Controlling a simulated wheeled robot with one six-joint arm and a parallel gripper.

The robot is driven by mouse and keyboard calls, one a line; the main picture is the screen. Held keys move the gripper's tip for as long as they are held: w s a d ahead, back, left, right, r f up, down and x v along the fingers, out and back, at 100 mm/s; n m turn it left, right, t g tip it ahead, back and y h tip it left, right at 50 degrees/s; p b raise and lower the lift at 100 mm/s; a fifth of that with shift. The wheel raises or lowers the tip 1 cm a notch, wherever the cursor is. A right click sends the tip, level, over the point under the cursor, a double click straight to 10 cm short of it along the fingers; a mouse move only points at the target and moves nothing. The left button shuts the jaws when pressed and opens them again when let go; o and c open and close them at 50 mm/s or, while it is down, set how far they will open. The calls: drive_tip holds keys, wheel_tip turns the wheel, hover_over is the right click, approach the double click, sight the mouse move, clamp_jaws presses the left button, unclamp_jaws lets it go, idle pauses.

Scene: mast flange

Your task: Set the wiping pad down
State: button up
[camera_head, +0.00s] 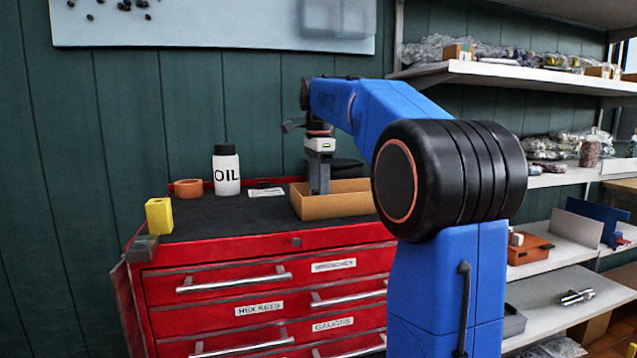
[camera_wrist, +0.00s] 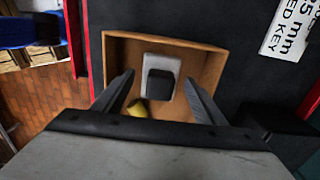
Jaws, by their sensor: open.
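The wiping pad (camera_wrist: 162,60), a pale grey plate with a black block-shaped grip, lies in a shallow tan box (camera_wrist: 198,50) in the wrist view. The box (camera_head: 345,206) stands on top of the red tool cabinet in the head view. There its front wall hides the pad. My gripper (camera_head: 319,188) reaches down into the box from above. In the wrist view its two dark fingers (camera_wrist: 159,84) are spread on either side of the black grip, with a gap on each side. Nothing is held between them.
A yellow item (camera_wrist: 137,108) lies in the box beside the pad. The dark top's middle left is clear. Shelves (camera_head: 560,180) stand at right.

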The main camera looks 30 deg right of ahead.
wheel_tip(320, 180, up, 12)
idle(0.5)
idle(0.5)
